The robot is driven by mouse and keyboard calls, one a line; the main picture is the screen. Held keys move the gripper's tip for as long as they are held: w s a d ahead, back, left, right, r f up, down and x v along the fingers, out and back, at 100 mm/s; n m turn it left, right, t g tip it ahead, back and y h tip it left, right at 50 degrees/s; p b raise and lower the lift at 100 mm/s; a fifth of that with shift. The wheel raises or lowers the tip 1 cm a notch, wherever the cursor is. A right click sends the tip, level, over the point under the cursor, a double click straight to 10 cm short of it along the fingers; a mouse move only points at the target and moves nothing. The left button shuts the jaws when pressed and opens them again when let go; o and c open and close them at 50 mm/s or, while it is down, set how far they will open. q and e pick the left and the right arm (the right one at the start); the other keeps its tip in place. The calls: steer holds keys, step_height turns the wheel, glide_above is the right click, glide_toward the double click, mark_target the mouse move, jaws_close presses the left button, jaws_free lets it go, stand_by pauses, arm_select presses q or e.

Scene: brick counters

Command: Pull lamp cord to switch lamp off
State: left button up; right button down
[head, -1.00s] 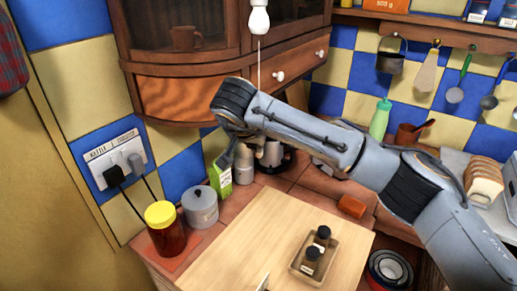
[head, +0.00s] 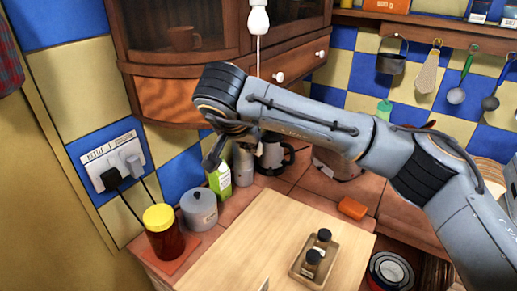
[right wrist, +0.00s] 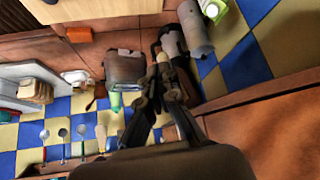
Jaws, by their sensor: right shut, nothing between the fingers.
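The lamp (head: 259,19) is a white fitting hanging at the top of the head view. Its thin pale cord (head: 258,52) hangs straight down and meets the outline of my right arm; anything lower is hidden behind the arm. My right gripper (head: 217,158) points down beneath its dark wrist, left of the cord's line and by the green and white carton. In the right wrist view the right gripper (right wrist: 163,80) has its fingers together and holds nothing. I cannot make out the cord there. My left gripper is not in view.
A green carton (head: 220,180), a grey pot (head: 199,208) and a yellow-lidded jar (head: 164,232) stand on the counter beneath the gripper. A kettle (head: 273,155) is behind. The wooden cabinet (head: 170,97) is close behind my wrist. A wooden board (head: 245,245) bears a small tray (head: 300,270).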

steer(key=v, duration=0.8)
steer(key=shift+s, duration=0.15)
